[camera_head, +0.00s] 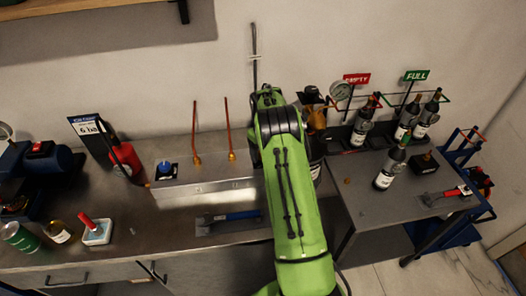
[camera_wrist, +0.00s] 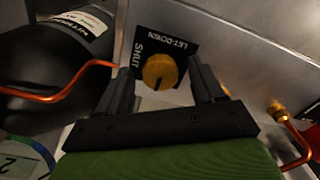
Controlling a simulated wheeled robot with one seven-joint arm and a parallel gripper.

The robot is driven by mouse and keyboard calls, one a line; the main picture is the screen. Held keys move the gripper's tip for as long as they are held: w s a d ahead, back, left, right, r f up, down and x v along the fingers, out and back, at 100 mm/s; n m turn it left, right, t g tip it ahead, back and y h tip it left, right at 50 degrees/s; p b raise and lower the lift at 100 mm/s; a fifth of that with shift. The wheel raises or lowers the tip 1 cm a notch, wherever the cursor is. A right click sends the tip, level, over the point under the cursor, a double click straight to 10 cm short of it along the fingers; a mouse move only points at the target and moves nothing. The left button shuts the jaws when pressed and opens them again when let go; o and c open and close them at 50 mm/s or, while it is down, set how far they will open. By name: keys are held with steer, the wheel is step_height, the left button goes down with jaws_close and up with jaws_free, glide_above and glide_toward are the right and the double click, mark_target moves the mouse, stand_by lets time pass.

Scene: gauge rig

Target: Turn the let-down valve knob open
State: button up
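The let-down valve knob (camera_wrist: 159,71) is a round orange-yellow knob in the wrist view, with a dark mark on its lower edge. It sits on a black plate (camera_wrist: 179,46) lettered LET-DOWN and SHUT, on a grey metal face. My gripper (camera_wrist: 161,82) is open, with one dark finger on each side of the knob in the picture. A gap shows between the knob and each finger; whether the tips reach the knob's depth I cannot tell. In the head view my green arm hides the gripper and I cannot make out the knob.
In the wrist view, a dark cylinder (camera_wrist: 62,50) and a copper tube (camera_wrist: 75,84) are left, a brass fitting (camera_wrist: 279,112) right. In the head view, a pressure gauge (camera_head: 340,90) and several bottles stand right of my arm; a red extinguisher-like cylinder (camera_head: 127,163) stands left.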

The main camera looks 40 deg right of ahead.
steer(key=shift+r, duration=0.1)
step_height(320, 180, up, 16)
steer(key=p, duration=0.2)
steer(key=shift+f, duration=0.2)
